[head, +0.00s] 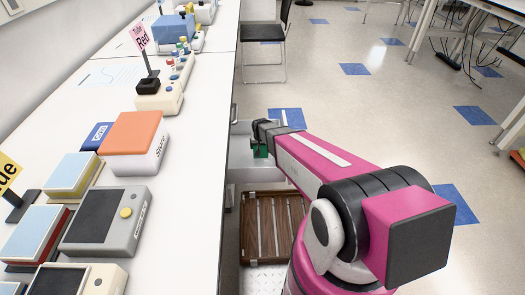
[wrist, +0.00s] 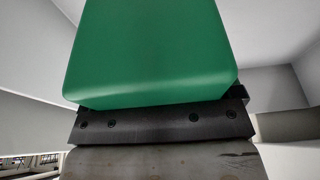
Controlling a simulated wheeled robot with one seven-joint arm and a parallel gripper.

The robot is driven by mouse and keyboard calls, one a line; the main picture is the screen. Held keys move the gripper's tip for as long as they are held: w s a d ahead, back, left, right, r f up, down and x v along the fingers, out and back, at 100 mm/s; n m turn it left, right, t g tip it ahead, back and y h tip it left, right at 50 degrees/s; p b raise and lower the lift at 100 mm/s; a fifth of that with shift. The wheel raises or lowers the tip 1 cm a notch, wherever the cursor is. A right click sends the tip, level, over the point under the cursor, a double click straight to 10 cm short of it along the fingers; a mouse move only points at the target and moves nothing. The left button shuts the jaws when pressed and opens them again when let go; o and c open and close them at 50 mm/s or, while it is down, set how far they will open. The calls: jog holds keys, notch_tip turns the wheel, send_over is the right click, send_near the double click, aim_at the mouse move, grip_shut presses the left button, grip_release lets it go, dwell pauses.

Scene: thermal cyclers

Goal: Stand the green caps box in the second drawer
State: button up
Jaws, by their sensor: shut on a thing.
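The green caps box (head: 260,150) shows as a small green patch under the end of my arm in the head view. It fills the upper middle of the wrist view (wrist: 150,50). My gripper (head: 266,136) is shut on it; a dark jaw (wrist: 160,122) lies against the box in the wrist view. An open pale drawer (head: 240,130) sticks out from the bench beneath my gripper. Pale walls flank the box in the wrist view. My arm hides much of the drawer, and I cannot tell whether the box touches its floor.
A brown wooden slatted insert (head: 272,228) lies lower and nearer, beside the bench. The white bench top (head: 190,200) carries an orange-topped box (head: 134,133), a grey device (head: 107,220) and other instruments. A black chair (head: 264,45) stands beyond. The floor at right is open.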

jog(key=shift+w+d+f, duration=0.3)
jog(key=shift+w+f, duration=0.15)
jog(key=shift+w, duration=0.2)
jog(key=shift+w+d+f, duration=0.25)
jog(key=shift+w+f, duration=0.15)
jog(key=shift+w, duration=0.2)
jog(key=shift+f, duration=2)
jog(key=shift+f, duration=0.1)
jog(key=o, duration=0.9)
jog(key=v, duration=1.2)
jog(key=shift+d, duration=0.1)
jog(key=s+d+r+g, duration=0.1)
jog(key=s+d+r, duration=0.3)
jog(key=s+r, duration=0.1)
jog(key=s+d+r+g, duration=0.1)
jog(key=s+d+r, duration=0.4)
jog(key=s, duration=0.3)
jog(key=s+d+r+g, duration=0.1)
jog(key=s+d+r, duration=0.4)
jog(key=s, duration=0.1)
jog(key=shift+s+d+r, duration=0.1)
jog(key=shift+s+r, duration=0.05)
jog(key=shift+s, duration=0.15)
